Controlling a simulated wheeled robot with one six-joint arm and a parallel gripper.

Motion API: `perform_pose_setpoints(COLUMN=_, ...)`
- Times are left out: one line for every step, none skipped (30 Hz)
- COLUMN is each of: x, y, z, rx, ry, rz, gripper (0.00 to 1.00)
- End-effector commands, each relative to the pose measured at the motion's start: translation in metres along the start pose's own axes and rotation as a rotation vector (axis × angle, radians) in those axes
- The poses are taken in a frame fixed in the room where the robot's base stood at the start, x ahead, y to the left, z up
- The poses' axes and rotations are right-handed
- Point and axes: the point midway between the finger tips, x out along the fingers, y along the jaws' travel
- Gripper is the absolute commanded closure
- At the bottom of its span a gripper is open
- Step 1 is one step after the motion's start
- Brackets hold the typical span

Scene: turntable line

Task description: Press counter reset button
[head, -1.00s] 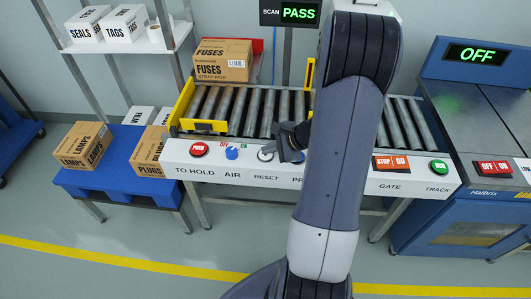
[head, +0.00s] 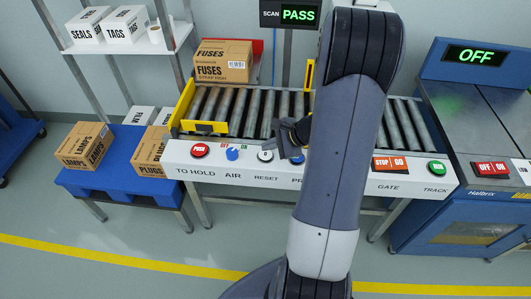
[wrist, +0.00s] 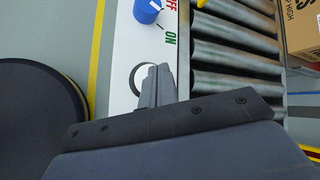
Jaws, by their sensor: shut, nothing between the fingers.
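The reset button (head: 265,155) is a pale round button in a dark ring on the white front panel, above the word RESET. In the wrist view the shut, empty fingers (wrist: 153,72) cover part of the button's ring (wrist: 134,80). The gap between fingertips and button is hard to judge. No counter readout can be made out.
A blue AIR knob (head: 232,154) and a red TO HOLD button (head: 199,150) lie left of the reset button. A STOP/GO switch (head: 390,163) and a green TRACK button (head: 437,167) lie right. A FUSES box (head: 222,60) stands at the conveyor's back.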

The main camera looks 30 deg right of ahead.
Motion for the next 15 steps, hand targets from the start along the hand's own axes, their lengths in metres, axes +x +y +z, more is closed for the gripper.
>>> perform_pose_setpoints(x=-0.004, y=-0.004, z=0.003, rx=-0.001, ry=0.000, rz=-0.001, gripper=1.00)
perform_pose_setpoints(x=-0.006, y=-0.005, z=0.005, rx=-0.002, ry=0.000, rz=-0.001, gripper=1.00)
perform_pose_setpoints(x=-0.009, y=-0.007, z=0.007, rx=-0.002, ry=0.000, rz=-0.001, gripper=1.00)
perform_pose_setpoints(x=-0.012, y=-0.009, z=0.009, rx=-0.002, ry=0.000, rz=-0.001, gripper=1.00)
perform_pose_setpoints(x=-0.014, y=-0.011, z=0.010, rx=-0.002, ry=0.000, rz=-0.001, gripper=1.00)
perform_pose_setpoints(x=-0.017, y=-0.013, z=0.012, rx=-0.001, ry=0.000, rz=-0.001, gripper=1.00)
perform_pose_setpoints(x=-0.019, y=-0.014, z=0.014, rx=-0.001, ry=0.000, rz=-0.001, gripper=1.00)
perform_pose_setpoints(x=-0.021, y=-0.016, z=0.015, rx=0.000, ry=0.000, rz=-0.001, gripper=1.00)
perform_pose_setpoints(x=-0.024, y=-0.018, z=0.017, rx=0.000, ry=0.000, rz=-0.001, gripper=1.00)
perform_pose_setpoints(x=-0.026, y=-0.019, z=0.019, rx=-0.001, ry=0.000, rz=-0.001, gripper=1.00)
perform_pose_setpoints(x=-0.028, y=-0.021, z=0.020, rx=-0.001, ry=0.000, rz=-0.001, gripper=1.00)
perform_pose_setpoints(x=-0.030, y=-0.022, z=0.022, rx=-0.001, ry=0.000, rz=-0.001, gripper=1.00)
perform_pose_setpoints(x=-0.032, y=-0.024, z=0.023, rx=-0.001, ry=0.000, rz=-0.001, gripper=1.00)
perform_pose_setpoints(x=-0.033, y=-0.024, z=0.024, rx=-0.001, ry=0.000, rz=-0.001, gripper=1.00)
perform_pose_setpoints(x=-0.034, y=-0.025, z=0.025, rx=-0.001, ry=0.000, rz=-0.001, gripper=1.00)
